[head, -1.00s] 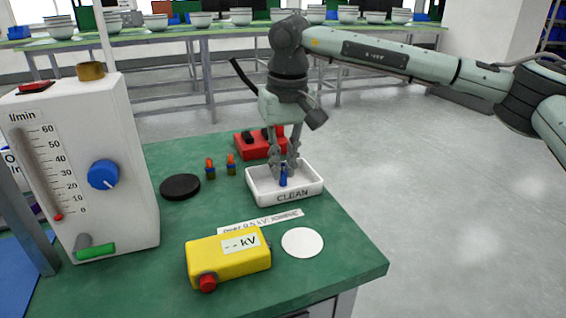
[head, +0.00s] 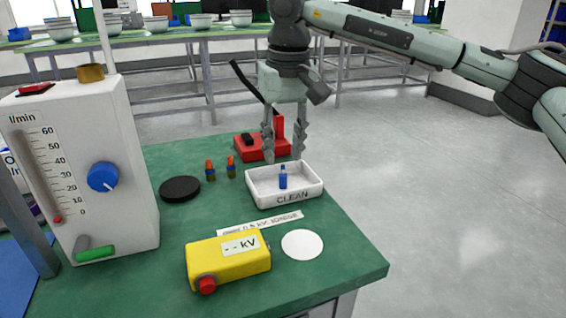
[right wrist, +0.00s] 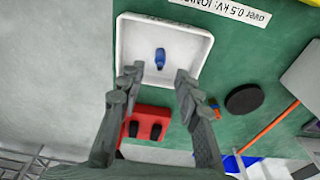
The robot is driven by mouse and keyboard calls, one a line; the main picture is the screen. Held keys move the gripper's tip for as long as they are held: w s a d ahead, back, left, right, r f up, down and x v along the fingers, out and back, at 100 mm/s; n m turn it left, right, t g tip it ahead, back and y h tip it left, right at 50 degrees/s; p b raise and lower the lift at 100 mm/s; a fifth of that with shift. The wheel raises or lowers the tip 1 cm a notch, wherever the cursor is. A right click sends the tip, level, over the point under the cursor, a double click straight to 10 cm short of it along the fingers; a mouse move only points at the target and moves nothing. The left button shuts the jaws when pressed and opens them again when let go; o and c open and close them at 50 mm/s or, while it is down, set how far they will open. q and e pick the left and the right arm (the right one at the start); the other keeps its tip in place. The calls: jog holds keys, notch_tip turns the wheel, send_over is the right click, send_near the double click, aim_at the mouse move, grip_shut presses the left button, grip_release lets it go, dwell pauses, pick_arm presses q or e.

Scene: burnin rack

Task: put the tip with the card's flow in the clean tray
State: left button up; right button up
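A blue tip (head: 283,178) stands in the white tray marked CLEAN (head: 256,199). In the right wrist view the blue tip (right wrist: 160,58) shows inside the tray (right wrist: 122,40), ahead of the fingers. My right gripper (head: 284,158) is open and empty, above the back edge of the tray and apart from the tip. In the right wrist view its fingers (right wrist: 156,75) are spread wide. Two small tips with orange tops, one at the left (head: 210,170) and one at the right (head: 231,166), stand left of the tray. The card (head: 262,222) lies in front of the tray. My left gripper is not in view.
A red block with black slots (head: 246,152) stands behind the tray. A black disc (head: 180,188), a yellow kV meter (head: 228,262) and a white disc (head: 302,244) lie on the green table. A flow meter (head: 120,150) stands at the left.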

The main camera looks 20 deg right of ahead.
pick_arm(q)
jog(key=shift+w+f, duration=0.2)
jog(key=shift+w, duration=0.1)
pick_arm(e)
notch_tip(320, 180, up, 8)
jog(key=s, duration=0.1)
jog(key=shift+f, duration=0.15)
